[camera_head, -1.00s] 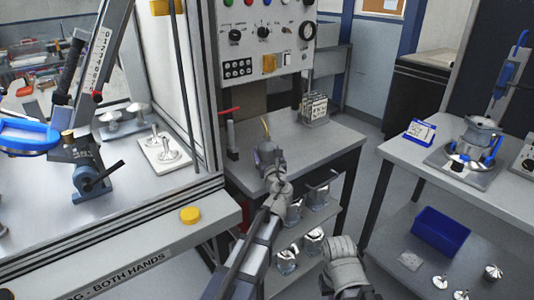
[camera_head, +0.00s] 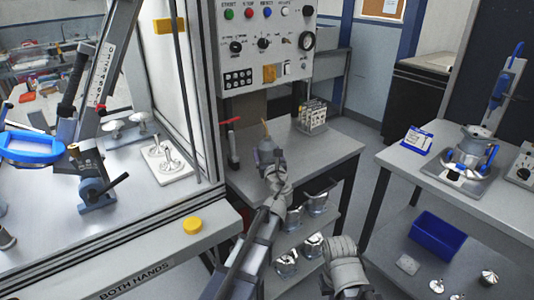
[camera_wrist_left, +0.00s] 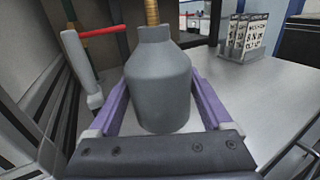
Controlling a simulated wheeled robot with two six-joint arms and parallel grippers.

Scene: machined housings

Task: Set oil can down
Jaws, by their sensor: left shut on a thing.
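The oil can (camera_head: 265,150) is a grey bottle-shaped can with a thin brass spout. It also shows large and upright in the left wrist view (camera_wrist_left: 158,88). My left gripper (camera_head: 268,160) is shut on it, with a purple finger on each side of its body in the wrist view.
A red-handled tool (camera_head: 231,142) stands just left of the can. A rack of cards (camera_head: 312,117) is at the back right of the table. The table's right part is clear. Metal housings (camera_head: 312,245) sit on shelves below. The machine enclosure is to the left.

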